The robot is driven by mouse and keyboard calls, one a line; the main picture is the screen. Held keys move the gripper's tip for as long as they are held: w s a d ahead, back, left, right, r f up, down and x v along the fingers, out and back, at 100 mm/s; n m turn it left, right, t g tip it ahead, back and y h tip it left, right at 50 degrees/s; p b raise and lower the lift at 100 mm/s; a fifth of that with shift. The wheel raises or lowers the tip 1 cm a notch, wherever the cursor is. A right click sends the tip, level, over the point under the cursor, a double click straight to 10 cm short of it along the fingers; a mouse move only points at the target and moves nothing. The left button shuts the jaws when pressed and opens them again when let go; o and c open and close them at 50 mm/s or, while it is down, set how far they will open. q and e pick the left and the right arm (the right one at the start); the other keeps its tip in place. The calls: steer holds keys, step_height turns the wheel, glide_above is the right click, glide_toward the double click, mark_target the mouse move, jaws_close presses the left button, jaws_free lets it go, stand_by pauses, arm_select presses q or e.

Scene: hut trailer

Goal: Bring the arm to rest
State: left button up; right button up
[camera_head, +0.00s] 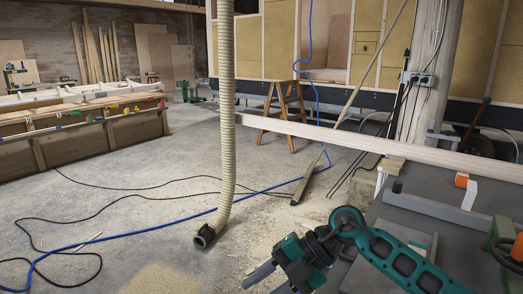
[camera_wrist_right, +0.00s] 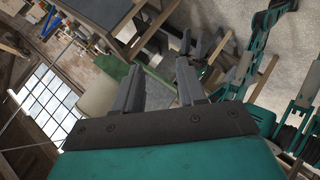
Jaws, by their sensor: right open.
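My right arm comes in from the lower right in the head view, with its elbow bent. Its gripper (camera_head: 264,279) points down and left above the floor, partly cut off by the bottom edge. In the right wrist view the two grey fingers of this right gripper (camera_wrist_right: 160,76) stand apart with nothing between them. My left arm does not show in the head view. In the right wrist view, teal arm links of mine show at the right, and dark finger-like parts show beyond the fingers, too unclear to read.
A grey workbench (camera_head: 443,228) with blocks and tools stands close by at the right. A ribbed hose (camera_head: 227,110) hangs to the floor ahead. A blue cable (camera_head: 130,233) and black cables cross the floor. A wooden stepladder (camera_head: 283,110) stands farther back. The floor at left is mostly open.

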steer(key=s+a+r+m+t+y, duration=0.3)
steer(key=a+r+m+y, duration=0.15)
steer(key=y, duration=0.35)
steer(key=w+d+f+m+t+h+p, duration=0.1)
steer(key=d+f+m+t+h, duration=0.25)
steer(key=d+m+t, duration=0.4)
steer(key=d+f+m+t+h+p, duration=0.1)
steer(key=d+f+m+t+h, duration=0.3)
steer(key=m+t, duration=0.55)
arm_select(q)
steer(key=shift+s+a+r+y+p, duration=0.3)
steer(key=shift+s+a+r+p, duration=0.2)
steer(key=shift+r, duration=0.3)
arm_select(e)
steer(key=s+d+f+m+g+h, duration=0.6)
steer(key=s+d+f+m+h, duration=0.2)
steer(key=s+f, duration=0.5)
step_height(320, 180, down, 2)
steer(key=shift+s+d+g+h, duration=0.25)
steer(key=shift+d+g+h, duration=0.2)
steer(key=shift+d, duration=0.7)
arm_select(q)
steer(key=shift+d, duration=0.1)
arm_select(e)
steer(key=shift+d, duration=0.1)
